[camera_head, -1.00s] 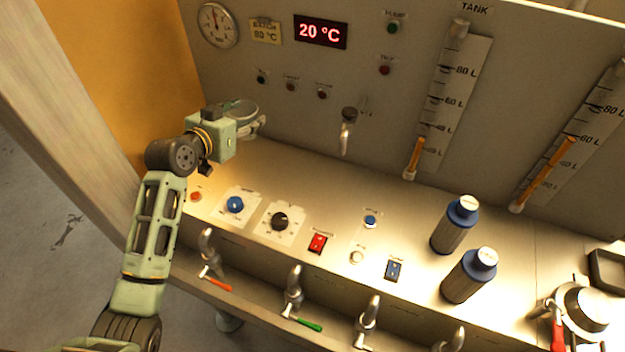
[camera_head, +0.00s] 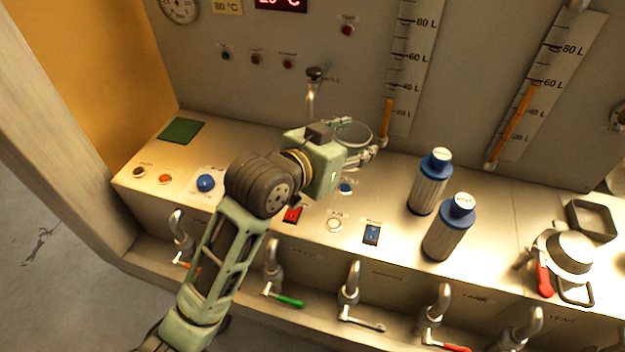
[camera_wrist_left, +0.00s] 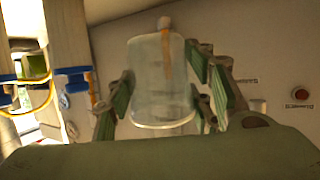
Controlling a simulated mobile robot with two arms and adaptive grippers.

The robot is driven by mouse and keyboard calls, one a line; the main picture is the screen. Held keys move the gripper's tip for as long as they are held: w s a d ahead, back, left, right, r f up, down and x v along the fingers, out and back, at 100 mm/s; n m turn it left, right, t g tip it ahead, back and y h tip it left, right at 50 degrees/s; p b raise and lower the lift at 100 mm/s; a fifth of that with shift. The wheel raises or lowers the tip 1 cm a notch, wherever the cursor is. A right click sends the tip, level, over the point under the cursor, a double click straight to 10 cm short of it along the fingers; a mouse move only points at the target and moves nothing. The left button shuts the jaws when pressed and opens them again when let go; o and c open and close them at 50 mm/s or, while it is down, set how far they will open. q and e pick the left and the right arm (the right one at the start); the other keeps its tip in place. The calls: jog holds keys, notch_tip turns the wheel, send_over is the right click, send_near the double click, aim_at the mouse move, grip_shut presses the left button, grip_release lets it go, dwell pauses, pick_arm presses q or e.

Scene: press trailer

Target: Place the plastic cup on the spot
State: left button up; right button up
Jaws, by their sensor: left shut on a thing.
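My left gripper (camera_head: 362,152) is shut on a clear plastic cup (camera_head: 352,134) and holds it above the counter, left of the two blue-capped bottles. In the left wrist view the see-through cup (camera_wrist_left: 158,80) sits between the green-padded fingers of the gripper (camera_wrist_left: 160,98). A flat dark green square (camera_head: 181,130) lies bare at the counter's back left corner, left of the gripper; I cannot tell for certain that it is the spot. My right gripper is not in view.
Two blue-capped bottles (camera_head: 430,180) (camera_head: 450,226) stand right of the gripper. A tap (camera_head: 313,88) juts from the back panel. A dark square tray (camera_head: 591,220) and a white round fitting (camera_head: 570,252) are far right. Several taps line the counter's front. Buttons and knobs dot the counter.

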pick_arm(q)
jog(key=shift+d+r, duration=0.3)
jog(key=shift+d, duration=0.45)
jog(key=shift+w, duration=0.1)
jog(key=w+a+f, duration=0.2)
jog(key=a, duration=0.1)
jog(key=w+a+f+p, duration=0.1)
jog(key=w+a+f, duration=0.1)
jog(key=a, duration=0.1)
jog(key=w+a+f, duration=0.1)
jog(key=a+f, duration=0.1)
jog(key=a, duration=0.1)
jog(key=shift+w+a+f+p, duration=0.2)
jog(key=shift+w+f+p, duration=0.1)
jog(key=shift+w+p, duration=0.1)
notch_tip(320, 180, down, 3)
jog(key=shift+f+p, duration=0.15)
jog(key=shift+p, duration=0.15)
jog(key=shift+f, duration=0.35)
jog(key=shift+f, duration=0.15)
jog(key=o, duration=1)
jog(key=shift+c, duration=0.2)
